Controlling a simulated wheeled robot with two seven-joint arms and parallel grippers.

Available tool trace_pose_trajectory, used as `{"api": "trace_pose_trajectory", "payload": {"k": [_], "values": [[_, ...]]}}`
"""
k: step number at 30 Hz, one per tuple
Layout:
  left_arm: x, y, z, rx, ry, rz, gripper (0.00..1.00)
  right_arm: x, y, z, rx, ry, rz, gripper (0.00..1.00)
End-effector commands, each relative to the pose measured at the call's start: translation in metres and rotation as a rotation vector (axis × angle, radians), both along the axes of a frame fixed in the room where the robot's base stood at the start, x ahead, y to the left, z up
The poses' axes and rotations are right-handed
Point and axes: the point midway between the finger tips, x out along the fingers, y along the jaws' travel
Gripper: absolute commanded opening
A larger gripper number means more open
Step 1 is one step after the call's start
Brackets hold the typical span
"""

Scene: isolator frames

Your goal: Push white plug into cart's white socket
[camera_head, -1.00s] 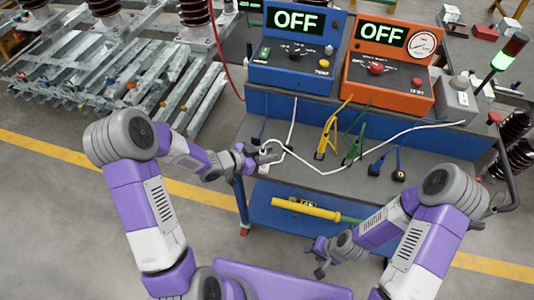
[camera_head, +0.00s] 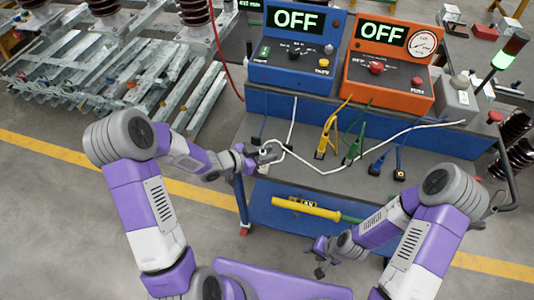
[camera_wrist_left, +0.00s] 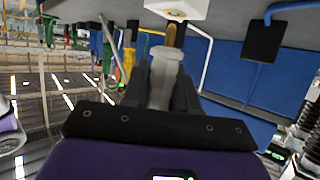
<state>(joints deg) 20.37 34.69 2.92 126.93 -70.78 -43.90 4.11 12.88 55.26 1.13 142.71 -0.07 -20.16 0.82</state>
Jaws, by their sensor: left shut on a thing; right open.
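My left gripper (camera_head: 268,156) is shut on the white plug, above the left end of the cart's grey top. In the left wrist view the pale plug (camera_wrist_left: 164,72) stands between the two dark fingers. A brown-gold piece shows just beyond the plug, against the white socket (camera_wrist_left: 178,9) at the top edge. I cannot tell whether plug and socket touch or how deep the plug sits. In the head view the gripper largely hides both. My right gripper (camera_head: 319,271) is open and empty, low in front of the cart.
A white cable (camera_head: 385,133) runs across the cart top (camera_head: 300,173). Yellow (camera_head: 327,137) and green (camera_head: 354,147) clamps and dark blue connectors (camera_head: 378,166) lie to the right. Blue (camera_head: 297,75) and orange (camera_head: 388,83) units, both reading OFF, stand behind. A yellow-handled rod (camera_head: 307,208) is on the cart's front.

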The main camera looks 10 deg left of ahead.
Motion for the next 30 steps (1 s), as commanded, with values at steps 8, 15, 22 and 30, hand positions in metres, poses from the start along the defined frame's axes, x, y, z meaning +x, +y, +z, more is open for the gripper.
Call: {"api": "trace_pose_trajectory", "payload": {"k": [8,15,22,30], "values": [[0.0,0.0,-0.008,-0.001,-0.001,0.0,0.0,0.0,0.0,-0.007,0.0,0.0,0.0,0.43],[0.0,0.0,-0.014,0.0,-0.001,0.0,0.0,0.0,0.0,-0.012,0.0,0.0,0.0,0.43],[0.0,0.0,-0.02,0.0,-0.001,0.0,0.0,0.0,0.0,-0.016,0.0,0.0,0.0,0.43],[0.0,0.0,-0.026,-0.001,-0.001,0.0,0.29,0.0,0.0,-0.021,0.0,0.0,0.0,0.43]]}}
